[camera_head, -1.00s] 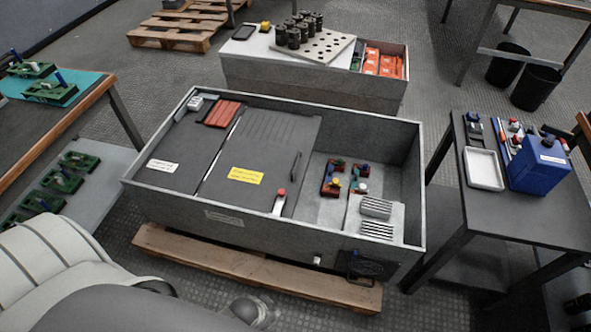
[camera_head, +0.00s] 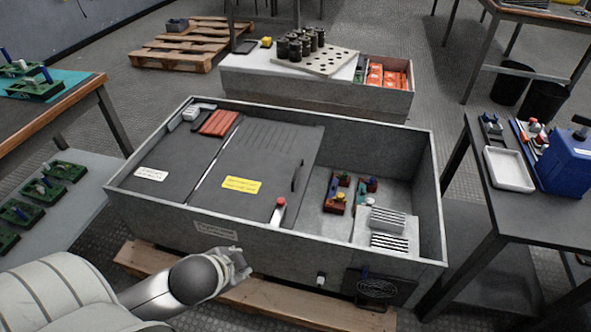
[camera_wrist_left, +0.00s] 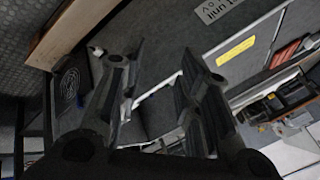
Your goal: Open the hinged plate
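The hinged plate (camera_head: 262,150) is a dark grey panel with a yellow label, lying flat over the middle of an open-topped grey cabinet (camera_head: 390,252). A dark handle (camera_head: 297,176) is near its right edge, and a red-tipped light lever (camera_head: 278,210) is at its front right. My left gripper (camera_head: 238,266) is outside the cabinet's front wall, apart from the plate. In the left wrist view its two fingers (camera_wrist_left: 158,72) are spread with nothing between them. The yellow label (camera_wrist_left: 236,50) also shows there. My right gripper is not in view.
The cabinet stands on a wooden pallet (camera_head: 262,293). Its open right bay holds small coloured parts (camera_head: 338,192) and striped blocks (camera_head: 388,222). A dark table with a blue box (camera_head: 568,160) stands at the right, and a table with green fixtures (camera_head: 35,82) at the left.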

